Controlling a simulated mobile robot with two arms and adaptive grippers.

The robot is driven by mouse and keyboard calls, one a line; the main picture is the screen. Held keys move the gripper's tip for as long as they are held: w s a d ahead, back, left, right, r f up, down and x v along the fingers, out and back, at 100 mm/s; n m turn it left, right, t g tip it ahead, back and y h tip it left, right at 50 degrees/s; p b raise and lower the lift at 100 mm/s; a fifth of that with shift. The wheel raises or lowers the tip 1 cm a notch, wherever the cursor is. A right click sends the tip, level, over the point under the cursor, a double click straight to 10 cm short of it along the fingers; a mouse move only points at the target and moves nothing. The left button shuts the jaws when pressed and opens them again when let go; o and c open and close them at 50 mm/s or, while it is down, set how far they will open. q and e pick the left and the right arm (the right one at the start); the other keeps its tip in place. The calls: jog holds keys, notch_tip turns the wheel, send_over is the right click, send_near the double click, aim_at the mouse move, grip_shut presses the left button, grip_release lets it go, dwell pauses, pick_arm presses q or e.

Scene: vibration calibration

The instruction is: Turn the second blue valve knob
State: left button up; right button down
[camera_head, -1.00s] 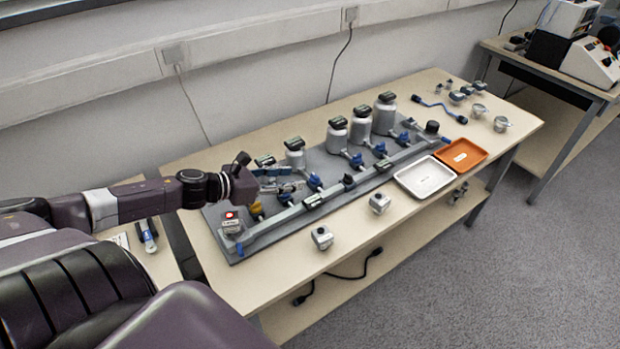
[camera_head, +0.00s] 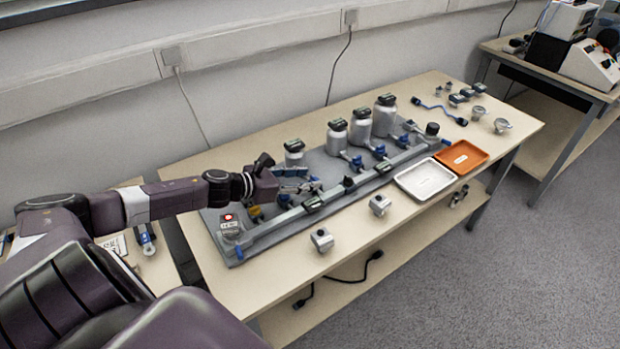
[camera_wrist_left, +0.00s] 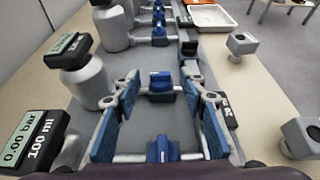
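My left gripper (camera_head: 298,180) is open above the row of valves on the grey board (camera_head: 222,210). In the left wrist view its two blue-padded fingers (camera_wrist_left: 161,92) stand apart. One blue valve knob (camera_wrist_left: 161,83) shows between the fingertips, with no visible grip on it. A nearer blue valve knob (camera_wrist_left: 162,150) lies lower, between the finger bases. Further blue knobs continue along the row, such as one in the head view (camera_head: 357,161). I cannot tell whether the fingers touch any knob. My right gripper is in neither view.
Several grey bottles with black gauges (camera_head: 294,153) stand behind the knobs, close to the left finger. A white tray (camera_head: 425,179) and an orange tray (camera_head: 461,157) sit at right. Small metal fittings (camera_head: 322,240) lie along the front edge, with clear tabletop between.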

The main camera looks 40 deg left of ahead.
pick_arm(q)
jog(key=shift+x, duration=0.95)
jog(key=shift+c, duration=0.2)
grip_shut()
